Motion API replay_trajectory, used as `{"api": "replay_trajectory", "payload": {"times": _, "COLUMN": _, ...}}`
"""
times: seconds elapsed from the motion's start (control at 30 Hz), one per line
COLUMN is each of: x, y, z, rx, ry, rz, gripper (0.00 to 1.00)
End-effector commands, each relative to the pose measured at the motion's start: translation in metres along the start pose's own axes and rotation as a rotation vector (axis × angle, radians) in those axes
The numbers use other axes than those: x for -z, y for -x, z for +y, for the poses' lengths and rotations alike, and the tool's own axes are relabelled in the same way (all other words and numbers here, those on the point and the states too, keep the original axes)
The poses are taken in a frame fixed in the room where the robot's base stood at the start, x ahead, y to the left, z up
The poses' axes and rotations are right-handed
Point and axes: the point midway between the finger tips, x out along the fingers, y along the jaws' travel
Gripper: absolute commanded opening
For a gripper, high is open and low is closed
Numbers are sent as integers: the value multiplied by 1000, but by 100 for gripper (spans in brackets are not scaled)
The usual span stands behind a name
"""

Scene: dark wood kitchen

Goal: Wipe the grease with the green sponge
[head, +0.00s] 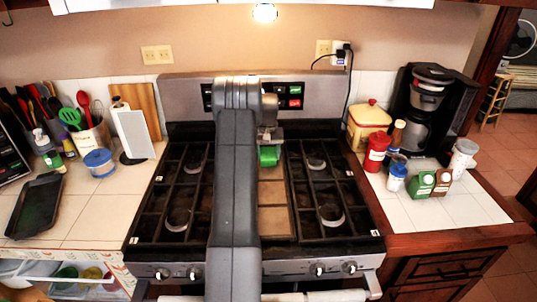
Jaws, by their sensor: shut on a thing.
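My gripper (269,141) is shut on the green sponge (268,157) and holds it over the back middle of the stove (300,268). My arm crosses the front of the stove and hides part of its middle and left burners. I cannot tell from this view whether the sponge touches the stove top. A brown panel (273,205) lies between the burner grates, in front of the sponge. I cannot make out a distinct grease patch; some of the panel is hidden by my arm.
The right counter holds a coffee maker (425,110), a red canister (376,152) and green boxes (421,184). Raised black grates flank the panel.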

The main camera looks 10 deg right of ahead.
Motion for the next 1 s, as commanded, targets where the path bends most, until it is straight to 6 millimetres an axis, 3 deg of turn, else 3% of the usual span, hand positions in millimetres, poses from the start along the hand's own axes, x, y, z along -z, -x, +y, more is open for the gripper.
{"api": "replay_trajectory", "payload": {"times": 0.3, "x": 0, "y": 1, "z": -29, "rx": 1, "ry": 3, "rz": 0, "gripper": 37}}
{"api": "replay_trajectory", "payload": {"times": 0.57, "x": 0, "y": 1, "z": -38, "rx": 1, "ry": 3, "rz": 0, "gripper": 37}}
{"api": "replay_trajectory", "payload": {"times": 1.0, "x": 0, "y": -2, "z": -71, "rx": 1, "ry": 2, "rz": 0, "gripper": 37}}
